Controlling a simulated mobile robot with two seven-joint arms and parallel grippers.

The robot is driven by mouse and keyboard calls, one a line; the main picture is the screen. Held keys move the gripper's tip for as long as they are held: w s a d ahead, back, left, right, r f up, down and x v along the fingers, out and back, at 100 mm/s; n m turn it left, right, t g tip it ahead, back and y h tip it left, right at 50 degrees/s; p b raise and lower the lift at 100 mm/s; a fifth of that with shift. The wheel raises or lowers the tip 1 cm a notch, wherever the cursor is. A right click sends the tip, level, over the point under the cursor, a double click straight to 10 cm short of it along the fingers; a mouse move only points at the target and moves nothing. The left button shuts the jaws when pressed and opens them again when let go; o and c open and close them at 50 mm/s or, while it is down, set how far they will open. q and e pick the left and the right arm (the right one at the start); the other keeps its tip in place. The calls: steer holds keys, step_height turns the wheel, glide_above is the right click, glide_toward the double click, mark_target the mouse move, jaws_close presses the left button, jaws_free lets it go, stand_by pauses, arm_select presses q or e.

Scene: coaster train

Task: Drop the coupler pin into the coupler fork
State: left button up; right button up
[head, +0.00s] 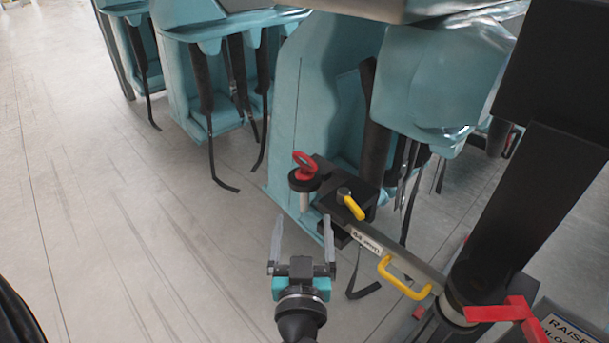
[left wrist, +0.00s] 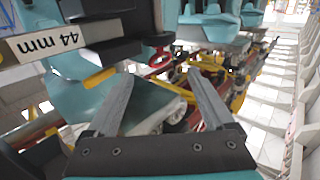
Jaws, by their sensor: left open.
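The coupler pin (head: 304,201) shows in the head view as a bright metal shaft under a black collar, with a red ring on top. It is upright at the left end of a black block (head: 349,182). I cannot tell whether this block is the coupler fork. My left gripper (head: 302,219) is open and empty, below the pin in the picture, fingers pointing toward it. My right gripper is not in view.
A grey bar labelled 44 mm (head: 366,241) runs from the block to a dark post (head: 495,235). A yellow handle (head: 404,281) projects from it. Teal train seats (head: 315,110) with hanging black straps stand behind. The floor (head: 130,200) at left is clear.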

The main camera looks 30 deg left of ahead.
arm_select(q)
steer(key=p, duration=0.3)
glide_toward(305, 173)
steer(key=x, duration=0.5)
steer(key=shift+p+x, duration=0.4)
steer(key=shift+x, duration=1.7)
steer(key=shift+f, duration=0.1)
steer(key=shift+c, duration=0.2)
jaws_close()
